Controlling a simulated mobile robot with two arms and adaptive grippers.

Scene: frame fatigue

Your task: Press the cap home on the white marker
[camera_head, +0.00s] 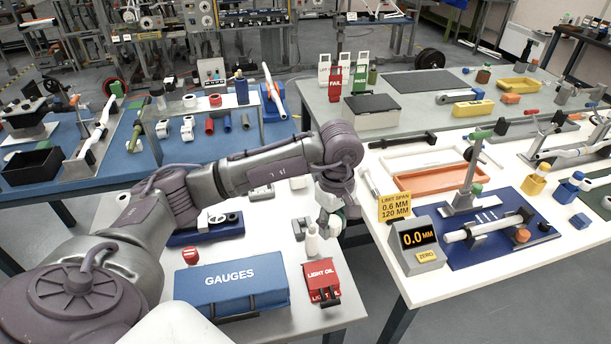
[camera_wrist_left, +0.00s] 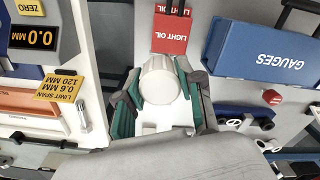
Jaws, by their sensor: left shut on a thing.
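My left gripper (camera_head: 324,221) is low over the white table. In the left wrist view its teal-lined fingers (camera_wrist_left: 160,95) are closed around a thick white cylinder (camera_wrist_left: 160,76), seen end-on. The same white cylinder (camera_head: 312,242) shows upright beside the fingers in the head view, with a narrower top. It looks like the white marker, but I cannot tell for sure. I cannot make out a separate cap on it. A small red round piece (camera_head: 191,256) stands on the table left of it, also in the left wrist view (camera_wrist_left: 271,97). My right gripper is not in view.
The blue GAUGES case (camera_head: 232,283) and the red LIGHT OIL box (camera_head: 322,276) stand close to the gripper. Right, across a gap, are the yellow limit sign (camera_head: 395,207), a digital readout (camera_head: 418,243) and a blue measuring fixture (camera_head: 485,240). A dark blue rack (camera_head: 205,232) lies behind the case.

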